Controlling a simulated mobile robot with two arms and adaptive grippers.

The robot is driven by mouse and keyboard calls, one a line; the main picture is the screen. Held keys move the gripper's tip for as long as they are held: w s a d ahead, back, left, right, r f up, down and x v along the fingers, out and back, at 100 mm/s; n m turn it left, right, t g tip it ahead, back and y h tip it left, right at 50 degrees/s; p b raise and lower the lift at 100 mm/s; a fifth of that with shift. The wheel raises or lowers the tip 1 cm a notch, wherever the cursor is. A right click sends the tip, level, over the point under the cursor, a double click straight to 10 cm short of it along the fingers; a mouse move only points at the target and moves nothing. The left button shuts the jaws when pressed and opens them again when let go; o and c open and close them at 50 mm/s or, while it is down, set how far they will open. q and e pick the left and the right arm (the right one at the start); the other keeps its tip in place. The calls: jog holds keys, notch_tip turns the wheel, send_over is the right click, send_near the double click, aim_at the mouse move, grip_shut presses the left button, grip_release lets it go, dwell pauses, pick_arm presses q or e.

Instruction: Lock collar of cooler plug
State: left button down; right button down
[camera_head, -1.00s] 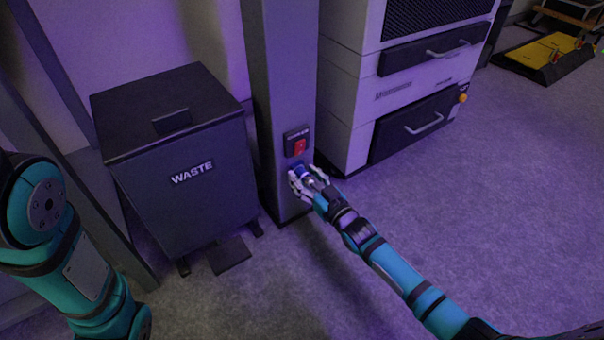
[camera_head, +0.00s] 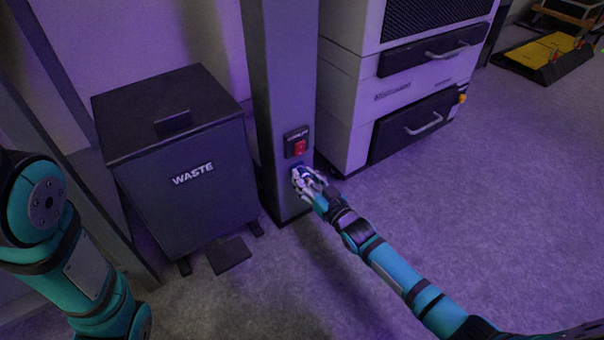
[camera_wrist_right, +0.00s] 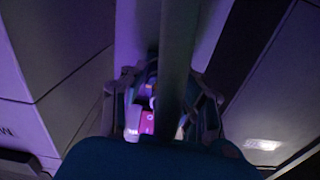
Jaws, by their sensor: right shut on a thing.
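My right gripper (camera_head: 303,180) is at the front face of the grey post, just below a red switch (camera_head: 299,147) on a dark plate. It is shut on the blue plug (camera_head: 296,174), which is mostly hidden by the fingers. The collar cannot be told apart from the plug at this size, nor can its turn.
The grey post (camera_head: 281,80) stands between a dark waste bin (camera_head: 190,195) on the left and a white cabinet machine (camera_head: 345,80) with handled drawers on the right. A yellow and black platform (camera_head: 545,55) lies far right. The floor at right is clear.

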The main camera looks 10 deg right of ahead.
jog(key=shift+m, duration=0.9)
jog(key=shift+r, duration=0.1)
jog(key=shift+w+m+p, duration=0.1)
jog(key=shift+m+p, duration=0.4)
jog(key=shift+m, duration=0.4)
jog(key=shift+a+m, duration=0.1)
jog(key=shift+m, duration=0.4)
jog(key=m, duration=0.2)
jog(key=shift+w+m, duration=0.15)
jog(key=shift+m, duration=0.25)
